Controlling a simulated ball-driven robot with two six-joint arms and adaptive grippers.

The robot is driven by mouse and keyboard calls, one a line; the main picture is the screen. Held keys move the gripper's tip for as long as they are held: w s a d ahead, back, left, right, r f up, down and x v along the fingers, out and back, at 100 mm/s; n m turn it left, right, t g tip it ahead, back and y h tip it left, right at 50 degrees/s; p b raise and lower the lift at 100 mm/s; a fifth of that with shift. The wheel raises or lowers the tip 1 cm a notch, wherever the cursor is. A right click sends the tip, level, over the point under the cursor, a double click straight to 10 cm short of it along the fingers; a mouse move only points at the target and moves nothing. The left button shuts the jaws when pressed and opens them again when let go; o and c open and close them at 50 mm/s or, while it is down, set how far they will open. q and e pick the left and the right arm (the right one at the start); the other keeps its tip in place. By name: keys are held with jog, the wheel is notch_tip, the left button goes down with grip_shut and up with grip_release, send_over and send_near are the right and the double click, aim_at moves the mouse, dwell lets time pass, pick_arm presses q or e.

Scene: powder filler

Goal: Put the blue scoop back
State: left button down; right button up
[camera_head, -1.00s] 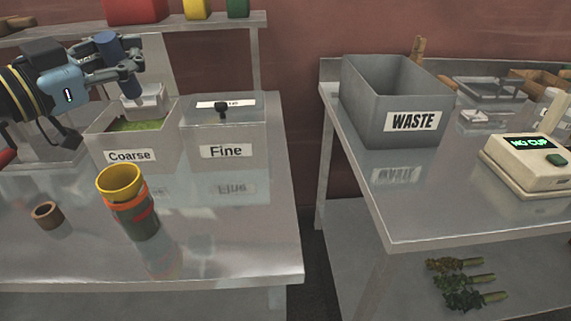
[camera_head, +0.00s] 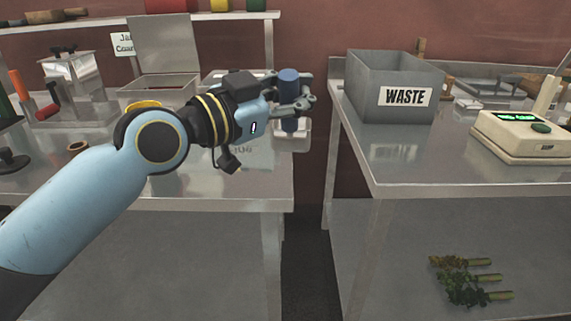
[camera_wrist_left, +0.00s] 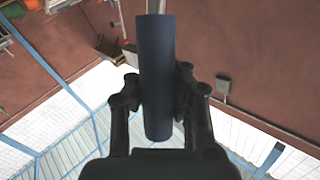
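My left gripper (camera_head: 300,108) is shut on the dark blue handle of the blue scoop (camera_head: 289,84) near the right end of the left table. The handle stands upright and the pale scoop head (camera_head: 291,138) hangs below it. In the left wrist view the blue handle (camera_wrist_left: 157,75) lies between the two fingers. The open coarse bin (camera_head: 158,92) stands to the left, partly behind my arm. The fine bin is mostly hidden behind my gripper. My right gripper is not in view.
The yellow cup rim (camera_head: 143,104) shows just above my arm. A small brown ring (camera_head: 77,146) lies on the left table. A gap separates it from the right table, which holds the grey waste bin (camera_head: 365,90) and a scale (camera_head: 520,135).

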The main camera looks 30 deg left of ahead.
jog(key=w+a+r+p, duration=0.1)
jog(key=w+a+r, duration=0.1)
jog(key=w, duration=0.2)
pick_arm(q)
jog(key=shift+n+y, duration=0.5)
jog(key=shift+y, duration=0.3)
jog(key=w+a, duration=0.1)
jog(key=a, duration=0.1)
jog(key=w+a+f, duration=0.1)
jog(key=w+a, duration=0.1)
jog(key=w+a+f, duration=0.1)
jog(key=a, duration=0.2)
jog(key=shift+w+f+b, duration=0.15)
jog(key=shift+w+b, duration=0.1)
jog(key=shift+b, duration=0.1)
jog(key=w+a+f+b, duration=0.1)
jog(key=a+f+b, duration=0.3)
jog(key=f+b, duration=0.2)
jog(key=shift+w+a+f, duration=0.15)
jog(key=shift+a+f, duration=0.2)
jog(key=shift+a, duration=0.05)
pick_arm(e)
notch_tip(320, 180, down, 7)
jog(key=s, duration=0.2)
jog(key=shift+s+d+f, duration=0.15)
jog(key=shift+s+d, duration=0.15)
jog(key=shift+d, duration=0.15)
